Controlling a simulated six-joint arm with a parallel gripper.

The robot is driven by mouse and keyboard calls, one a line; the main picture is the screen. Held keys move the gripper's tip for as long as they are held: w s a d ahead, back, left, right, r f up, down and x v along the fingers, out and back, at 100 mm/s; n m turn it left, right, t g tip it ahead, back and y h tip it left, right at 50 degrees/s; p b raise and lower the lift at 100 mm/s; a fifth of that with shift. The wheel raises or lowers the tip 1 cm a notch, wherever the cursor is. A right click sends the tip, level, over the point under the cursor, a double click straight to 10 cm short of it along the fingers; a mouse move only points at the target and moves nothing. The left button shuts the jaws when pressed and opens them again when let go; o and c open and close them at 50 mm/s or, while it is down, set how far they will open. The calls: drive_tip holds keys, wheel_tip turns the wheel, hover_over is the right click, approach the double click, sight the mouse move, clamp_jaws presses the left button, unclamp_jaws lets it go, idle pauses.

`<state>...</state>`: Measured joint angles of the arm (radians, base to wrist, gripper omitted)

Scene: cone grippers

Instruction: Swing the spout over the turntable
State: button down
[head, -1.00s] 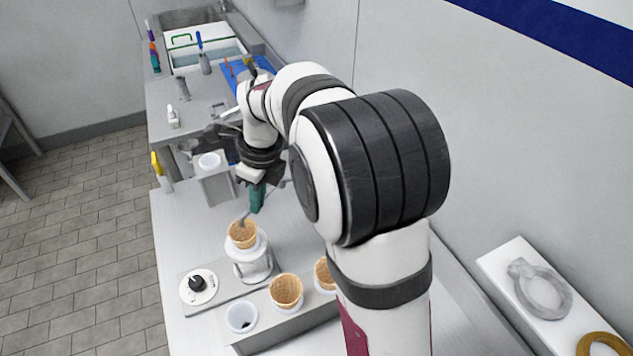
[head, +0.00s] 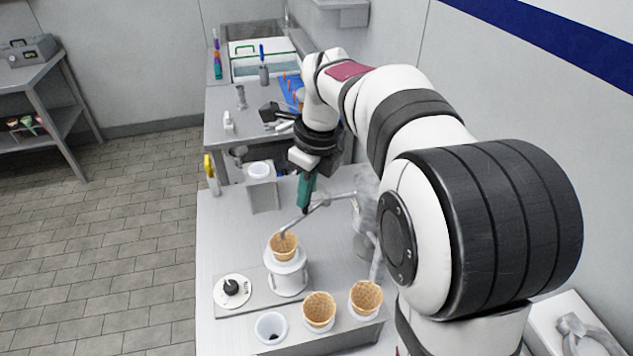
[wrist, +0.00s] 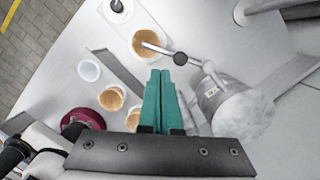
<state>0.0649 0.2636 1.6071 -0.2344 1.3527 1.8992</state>
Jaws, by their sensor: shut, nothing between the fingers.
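The spout (head: 306,214) is a thin grey arm reaching left from a grey dispenser body (head: 364,228). Its downturned end appears over the mouth of a waffle cone (head: 284,245); I cannot tell the exact height of the tip. The cone stands upright in the white round turntable (head: 288,277). In the wrist view the spout (wrist: 158,49) carries a dark round knob (wrist: 180,58), and its end overlaps the cone mouth. My gripper (head: 304,209) has teal fingers, shut and empty, pointing down beside the spout. In the wrist view the fingertips (wrist: 160,71) look slightly apart from the spout.
A holder at the front has two waffle cones (head: 319,308) (head: 366,297) and a white cup (head: 271,327). A black knob on a white dial (head: 232,290) sits left of the turntable. The counter's left side is clear.

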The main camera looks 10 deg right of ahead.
drive_tip(key=shift+s+d+r, duration=0.1)
drive_tip(key=shift+s+r, duration=0.05)
drive_tip(key=shift+r, duration=0.7)
drive_tip(key=shift+s+d+r, duration=0.1)
drive_tip(key=shift+s+r, duration=0.05)
drive_tip(key=shift+r, duration=0.7)
